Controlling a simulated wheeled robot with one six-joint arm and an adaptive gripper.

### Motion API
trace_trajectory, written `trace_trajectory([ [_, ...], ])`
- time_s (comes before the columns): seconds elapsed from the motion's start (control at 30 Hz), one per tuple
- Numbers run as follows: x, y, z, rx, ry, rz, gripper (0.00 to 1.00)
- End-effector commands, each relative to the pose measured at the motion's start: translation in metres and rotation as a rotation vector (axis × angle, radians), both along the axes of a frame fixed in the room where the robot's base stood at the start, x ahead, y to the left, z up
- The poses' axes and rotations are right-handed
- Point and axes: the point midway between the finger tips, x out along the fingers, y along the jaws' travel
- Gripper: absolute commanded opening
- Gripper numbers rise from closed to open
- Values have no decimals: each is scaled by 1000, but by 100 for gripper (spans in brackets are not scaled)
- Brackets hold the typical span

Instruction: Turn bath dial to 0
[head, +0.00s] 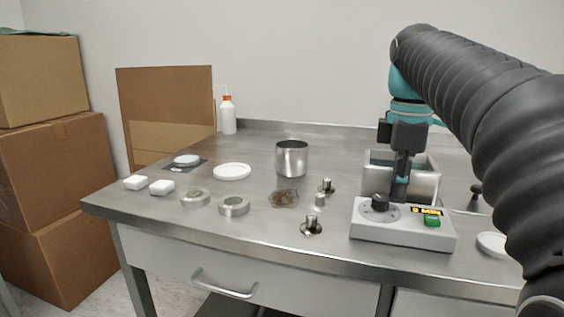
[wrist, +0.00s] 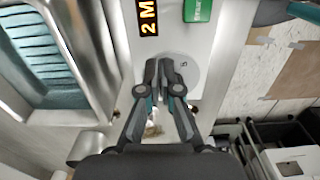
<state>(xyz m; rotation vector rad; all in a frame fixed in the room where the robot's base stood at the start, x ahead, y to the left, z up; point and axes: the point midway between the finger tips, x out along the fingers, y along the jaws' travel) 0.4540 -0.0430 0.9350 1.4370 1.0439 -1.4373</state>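The bath dial (head: 380,202) is a dark knob on a round grey scale, on top of a white control box (head: 400,236). In the wrist view the scale plate (wrist: 189,76) shows part of its rim and a small mark; the fingers hide the knob there. Where the dial points cannot be read. My gripper (head: 401,194) points down just behind and to the right of the knob in the head view, apparently apart from it. In the wrist view its fingertips (wrist: 160,64) are close together, with nothing seen between them.
A metal bath (head: 421,186) stands behind the box. The box has a yellow-lettered display (head: 425,211) and a green button (head: 432,221).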

Motion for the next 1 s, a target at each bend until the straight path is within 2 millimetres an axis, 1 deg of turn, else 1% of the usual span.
trace_trajectory([
  [0.27, 1, -7, 0, 1, -1, -1, 0],
  [0.37, 1, -8, 4, 0, -2, 0, 0],
  [0.8, 2, -8, 48, 1, -1, 0, 0],
  [0.9, 1, -8, 56, 1, -1, 0, 0],
  [1.0, 1, -7, 60, 1, -1, 0, 0],
])
